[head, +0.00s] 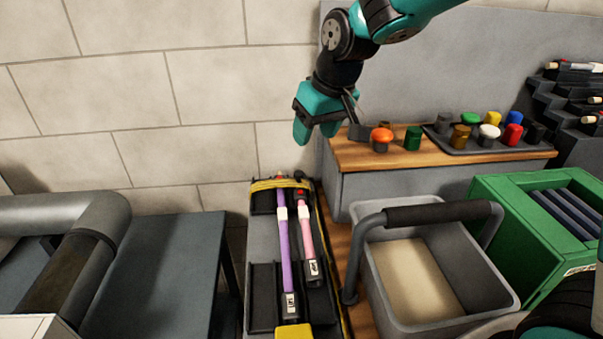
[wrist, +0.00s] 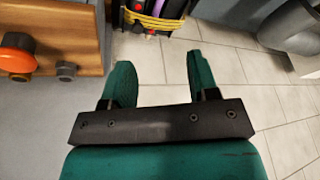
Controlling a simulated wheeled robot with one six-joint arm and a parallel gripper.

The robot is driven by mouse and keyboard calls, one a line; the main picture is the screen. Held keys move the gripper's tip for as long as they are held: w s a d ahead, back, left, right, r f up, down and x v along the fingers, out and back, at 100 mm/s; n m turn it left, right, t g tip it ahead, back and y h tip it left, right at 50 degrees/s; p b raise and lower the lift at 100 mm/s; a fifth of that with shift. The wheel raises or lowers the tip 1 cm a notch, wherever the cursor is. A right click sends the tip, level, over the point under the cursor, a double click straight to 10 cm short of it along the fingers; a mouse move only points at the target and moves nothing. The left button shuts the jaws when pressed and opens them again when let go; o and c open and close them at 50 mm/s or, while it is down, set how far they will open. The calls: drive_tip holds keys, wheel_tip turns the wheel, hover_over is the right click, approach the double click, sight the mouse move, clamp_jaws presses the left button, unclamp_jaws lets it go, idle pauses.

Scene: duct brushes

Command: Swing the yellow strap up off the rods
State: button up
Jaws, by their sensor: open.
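The yellow strap (head: 282,184) lies across the far end of a dark rod holder (head: 262,240) in the head view. It passes over a purple rod (head: 285,250) and a pink rod (head: 307,238), which lie side by side lengthwise. My gripper (head: 318,130) is above and beyond the holder's far end, apart from the strap. In the wrist view my gripper (wrist: 148,75) is open with nothing between its green fingers.
A wooden-topped counter (head: 350,153) with colored knobs stands right of my gripper. A grey bin (head: 440,310) with a dark-gripped handle (head: 430,213) is right of the holder. A green crate (head: 520,215) stands farther right. A grey table with a duct pipe (head: 60,215) is at left.

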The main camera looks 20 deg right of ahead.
drive_tip(key=w+d+f+m, duration=0.1)
drive_tip(key=w+d+f, duration=0.15)
drive_tip(key=w, duration=0.45)
drive_tip(key=t+h+p, duration=0.1)
approach(299, 173)
drive_tip(key=x, duration=0.9)
drive_tip(key=shift+r, duration=0.1)
clamp_jaws()
